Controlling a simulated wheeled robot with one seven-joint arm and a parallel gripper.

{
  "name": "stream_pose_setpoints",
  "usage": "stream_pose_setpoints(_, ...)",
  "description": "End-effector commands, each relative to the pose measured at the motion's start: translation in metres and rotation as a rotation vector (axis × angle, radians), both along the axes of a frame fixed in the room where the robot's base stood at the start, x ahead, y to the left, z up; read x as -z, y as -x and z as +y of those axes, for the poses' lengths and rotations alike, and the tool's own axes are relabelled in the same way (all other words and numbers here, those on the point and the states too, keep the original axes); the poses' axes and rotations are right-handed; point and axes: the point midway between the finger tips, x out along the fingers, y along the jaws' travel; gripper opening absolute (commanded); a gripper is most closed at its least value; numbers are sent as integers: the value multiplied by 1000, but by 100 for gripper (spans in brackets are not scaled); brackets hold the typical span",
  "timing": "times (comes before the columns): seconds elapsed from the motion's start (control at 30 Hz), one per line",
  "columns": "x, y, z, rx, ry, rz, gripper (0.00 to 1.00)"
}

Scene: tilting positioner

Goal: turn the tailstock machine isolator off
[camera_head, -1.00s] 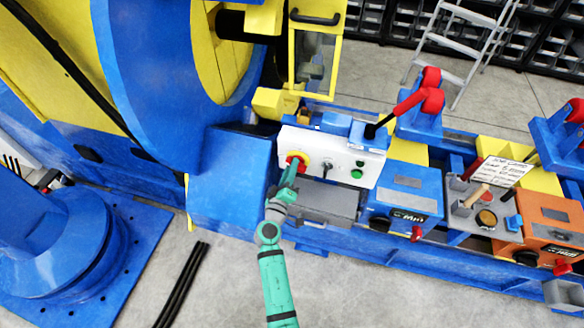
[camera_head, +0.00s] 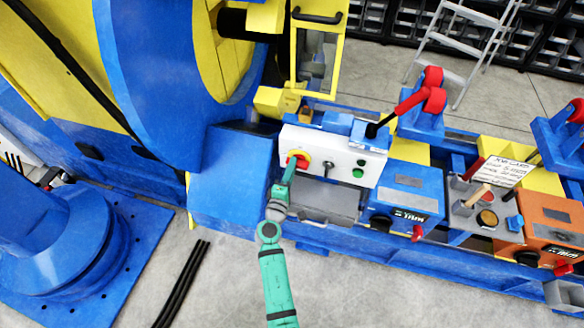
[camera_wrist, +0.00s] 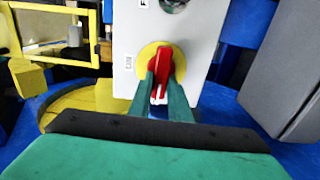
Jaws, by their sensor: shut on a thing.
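The isolator is a red rotary handle (camera_wrist: 160,66) on a round yellow plate (camera_wrist: 145,53), on the left part of a white control panel (camera_head: 338,149). In the wrist view the handle's red grip lies between the two green fingers. My gripper (camera_wrist: 160,95) is shut on this red handle. In the head view my gripper (camera_head: 291,172) reaches the handle from below, and the yellow plate (camera_head: 306,157) shows beside it. The handle's exact angle is hard to read, because the fingers hide part of it.
The same panel carries a black switch (camera_head: 328,166), a green button (camera_head: 358,173) and small lamps to the right. A grey tray-like box (camera_head: 330,200) sits just under the panel. A blue housing (camera_head: 232,175) stands close on the left. Grey floor (camera_head: 225,285) is open in front.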

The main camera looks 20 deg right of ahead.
Motion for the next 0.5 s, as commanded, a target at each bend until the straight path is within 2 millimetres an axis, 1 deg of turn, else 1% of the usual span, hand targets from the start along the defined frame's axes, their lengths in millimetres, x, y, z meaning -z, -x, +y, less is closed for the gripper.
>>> stream_pose_setpoints(0.03,3,2,-1,4,3,7,0)
stream_pose_setpoints(0.37,3,2,-2,5,5,8,0)
stream_pose_setpoints(0.4,3,2,-2,5,5,8,20)
stream_pose_setpoints(0.47,3,2,-1,4,5,8,34)
stream_pose_setpoints(0.5,3,2,-1,4,5,8,36)
